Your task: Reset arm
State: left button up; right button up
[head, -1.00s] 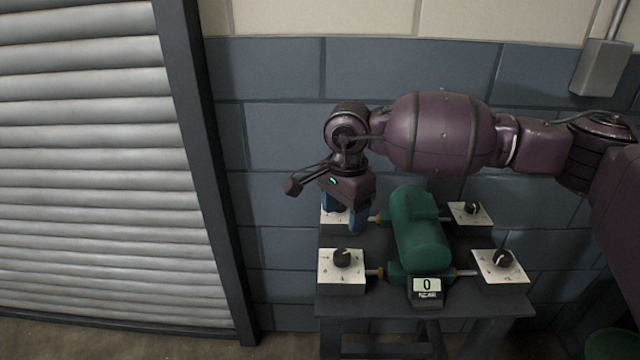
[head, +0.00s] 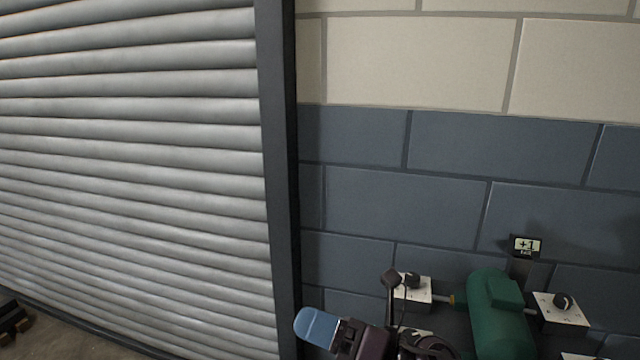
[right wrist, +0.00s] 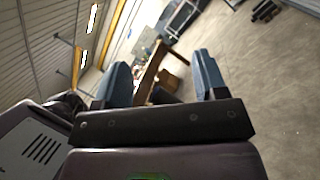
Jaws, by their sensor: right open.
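My right gripper (head: 318,327) is at the bottom of the head view, its blue finger pointing left. In the right wrist view its two blue fingers (right wrist: 163,80) stand apart with nothing between them. The green casing (head: 498,318) is at the bottom right of the head view, cut off by the lower edge. The gripper is left of it and apart from it. White blocks with black knobs flank the casing, one on the left (head: 420,290) and one on the right (head: 560,312). My left gripper is not in view.
A small display reading "+1" (head: 526,246) stands behind the casing. A grey roller shutter (head: 130,170) with a dark post (head: 280,180) fills the left, beside a block wall (head: 400,200). The right wrist view shows open floor (right wrist: 270,90) and a brown table (right wrist: 150,70).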

jog(key=d+f+m+t+h, duration=0.55)
jog(key=d+m+h, duration=0.4)
jog(key=m, duration=0.55)
jog(key=d+f+m+t+h, duration=0.55)
jog(key=d+m+h, duration=0.4)
jog(key=m, duration=0.55)
jog(key=s+d+f+m+g+h, duration=0.1)
jog(key=s+d+f+m+g, duration=0.3)
jog(key=s, duration=0.4)
jog(key=s+d+f+m+g, duration=0.25)
jog(key=s+f+g, duration=0.35)
jog(key=s, duration=0.3)
jog(key=s+d+f+m+g+h, duration=0.1)
jog(key=s+d+f+m+g, duration=0.3)
jog(key=s, duration=0.4)
jog(key=w+a+f+t, duration=0.1)
jog(key=w+f+t, duration=0.7)
jog(key=f, duration=0.1)
jog(key=shift+w+a+y, duration=0.15)
jog(key=shift+w+y, duration=0.2)
jog(key=shift+y, duration=0.05)
jog(key=shift+f, duration=0.1)
